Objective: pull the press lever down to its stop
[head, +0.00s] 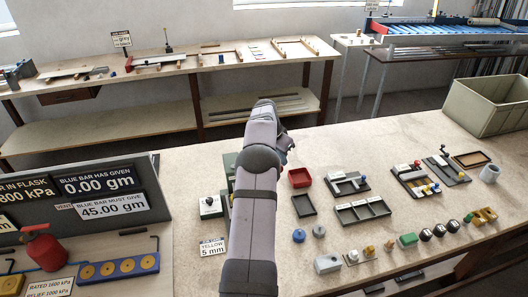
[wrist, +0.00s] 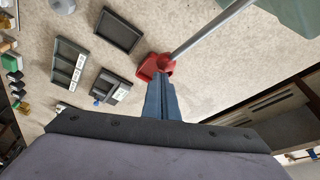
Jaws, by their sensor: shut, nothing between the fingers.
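The press lever shows in the wrist view as a grey rod (wrist: 210,28) running from the upper right to a red knob (wrist: 165,64). A green body (wrist: 297,12), likely the press, shows at the top right corner there. In the head view my arm hides the lever, and only a bit of green (head: 229,160) shows beside it. My gripper (wrist: 161,82) is shut and empty, its blue fingertips right by the knob in the picture. I cannot tell whether they touch it. In the head view my gripper (head: 287,146) is above the bench, partly hidden by my wrist.
A red tray (head: 299,177) lies on the bench and shows behind the knob in the wrist view (wrist: 146,73). Dark trays (head: 303,206) (head: 362,211) and small parts lie to the right. A grey bin (head: 490,108) stands at the far right. The bench's back strip is clear.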

